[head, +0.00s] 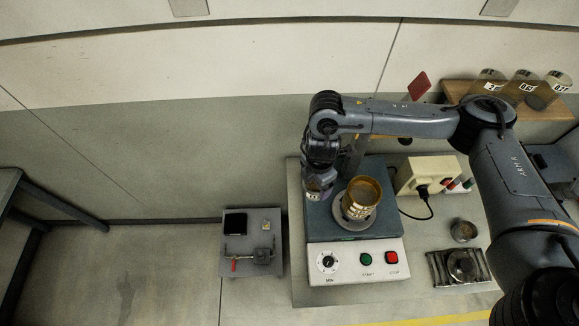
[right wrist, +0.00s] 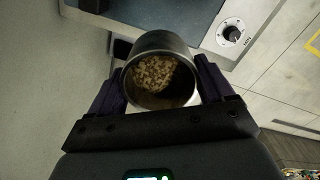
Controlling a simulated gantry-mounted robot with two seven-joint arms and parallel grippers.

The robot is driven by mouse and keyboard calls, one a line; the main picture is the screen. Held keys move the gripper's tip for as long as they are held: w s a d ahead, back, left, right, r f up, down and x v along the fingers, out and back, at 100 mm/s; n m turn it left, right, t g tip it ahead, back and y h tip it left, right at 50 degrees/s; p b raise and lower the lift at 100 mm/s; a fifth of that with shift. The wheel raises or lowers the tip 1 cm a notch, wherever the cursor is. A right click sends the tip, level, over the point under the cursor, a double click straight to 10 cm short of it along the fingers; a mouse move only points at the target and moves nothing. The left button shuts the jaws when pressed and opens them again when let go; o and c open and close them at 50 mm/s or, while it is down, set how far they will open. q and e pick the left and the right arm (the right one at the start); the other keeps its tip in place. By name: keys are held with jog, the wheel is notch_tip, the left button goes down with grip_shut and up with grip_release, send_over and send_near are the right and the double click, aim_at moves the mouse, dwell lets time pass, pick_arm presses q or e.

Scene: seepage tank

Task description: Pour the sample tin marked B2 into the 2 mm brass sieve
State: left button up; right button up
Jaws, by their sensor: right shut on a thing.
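My right gripper (head: 315,181) is shut on a metal sample tin (head: 314,195), just left of the brass sieve. In the right wrist view the tin (right wrist: 163,41) sits between the two dark fingers, its mouth facing the camera, with tan granules inside. I cannot read a B2 mark on it. The brass sieve (head: 361,195) stands on the round plate of the shaker, with a pale label on its side; the inside of the sieve looks brown. The tin is beside the sieve, apart from it as far as I can tell. My left gripper is not in view.
A cream box (head: 425,173) with a cable stands behind right. Several labelled jars line a wooden shelf (head: 455,90). A low grey stand (head: 236,270) is left.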

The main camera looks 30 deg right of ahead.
pick_arm(q)
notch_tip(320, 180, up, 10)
jog(key=p, duration=0.7)
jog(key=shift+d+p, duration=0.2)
jog(key=shift+p, duration=0.2)
pick_arm(e)
jog(key=s+d+r+n, duration=0.5)
jog(key=s+d+r, duration=0.3)
jog(key=r, duration=0.1)
jog(key=shift+s+n, duration=0.3)
jog(key=shift+s, duration=0.1)
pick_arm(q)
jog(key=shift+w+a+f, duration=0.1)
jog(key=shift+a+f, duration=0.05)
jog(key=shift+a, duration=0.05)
pick_arm(e)
jog(key=shift+d+f+y, duration=0.15)
jog(key=shift+f+y, duration=0.2)
jog(key=shift+y, duration=0.15)
